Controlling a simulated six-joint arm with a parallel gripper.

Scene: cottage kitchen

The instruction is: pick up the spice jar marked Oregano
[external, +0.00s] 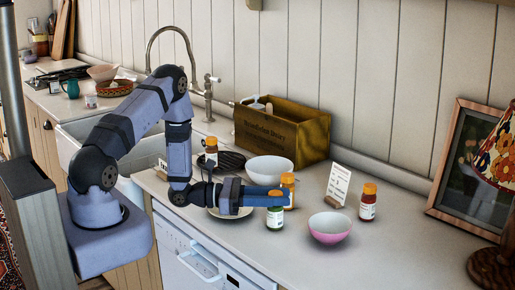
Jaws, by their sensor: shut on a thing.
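My gripper (275,200) reaches low over the counter from the left and is shut on the green spice jar (275,217). The fingers cover this jar's top, and its lower part with a pale label shows beneath them. It is upright; I cannot tell whether its base touches the counter. A yellowish jar with an orange cap (288,189) stands close behind the fingertips. A dark red jar with an orange cap (367,203) stands apart to the right. Another orange-capped jar (211,150) stands behind my arm. The labels are too small to read, so I cannot tell which says Oregano.
A pink bowl (330,229) sits right of the held jar. A white bowl (270,169) and a wooden box (282,132) stand behind. A white card (338,184) stands near the red jar. A plate (230,212) lies under my wrist.

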